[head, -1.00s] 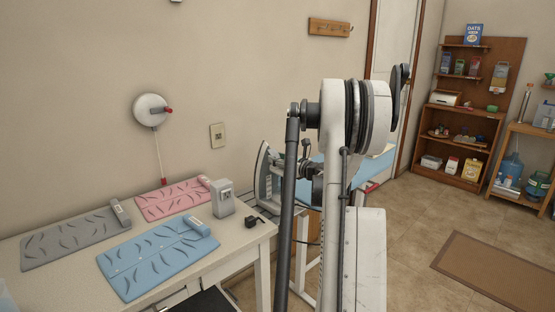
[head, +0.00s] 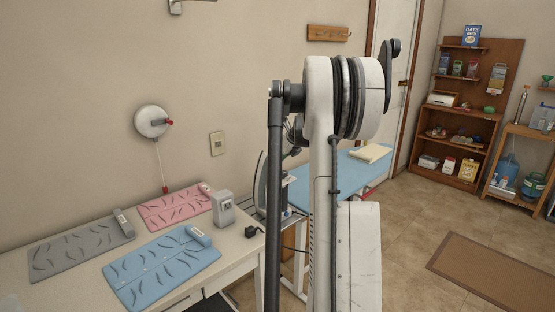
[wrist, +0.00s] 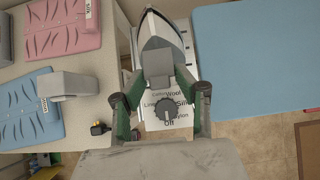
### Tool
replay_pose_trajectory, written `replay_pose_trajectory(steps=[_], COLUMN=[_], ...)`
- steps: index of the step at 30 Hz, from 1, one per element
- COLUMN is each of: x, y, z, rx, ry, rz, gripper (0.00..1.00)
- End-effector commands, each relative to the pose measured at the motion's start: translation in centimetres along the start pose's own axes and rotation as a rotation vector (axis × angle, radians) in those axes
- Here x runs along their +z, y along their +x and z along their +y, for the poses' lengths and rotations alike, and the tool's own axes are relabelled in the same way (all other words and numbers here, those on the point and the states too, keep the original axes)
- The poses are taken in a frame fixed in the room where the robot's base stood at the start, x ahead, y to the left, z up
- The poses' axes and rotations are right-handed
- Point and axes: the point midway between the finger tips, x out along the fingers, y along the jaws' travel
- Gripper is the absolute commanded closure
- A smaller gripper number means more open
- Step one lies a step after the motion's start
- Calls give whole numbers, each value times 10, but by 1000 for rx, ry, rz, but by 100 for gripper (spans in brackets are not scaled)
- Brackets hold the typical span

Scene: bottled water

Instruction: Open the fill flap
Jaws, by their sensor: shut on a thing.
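The iron (head: 261,185) stands beside the left table in the head view, partly hidden behind my arm. In the wrist view the iron (wrist: 165,28) has its pointed end toward the top. A grey block-like part (wrist: 158,62) shows at its middle; I cannot tell whether this is the fill flap. Below it is a white panel with fabric names and a dark dial (wrist: 167,112). My gripper (wrist: 160,97) has one finger on each side of the panel and is shut on the iron. The exact contact is hard to see. The head view does not show my gripper clearly.
A blue ironing surface (wrist: 255,55) lies right of the iron, with a folded cream cloth (head: 370,153) on it. The left table holds pink, blue and grey mats and a grey box (head: 223,210). A small black plug (wrist: 100,128) lies near its edge.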

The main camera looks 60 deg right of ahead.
Motion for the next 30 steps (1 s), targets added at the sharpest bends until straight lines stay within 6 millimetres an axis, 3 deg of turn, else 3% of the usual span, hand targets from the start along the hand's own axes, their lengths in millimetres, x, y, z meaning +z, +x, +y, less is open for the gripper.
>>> replay_pose_trajectory(steps=[15,30], x=[19,21], y=[-7,-7], z=[0,0], rx=[0,0], ry=[-2,-1], rz=[358,435], gripper=[96,96])
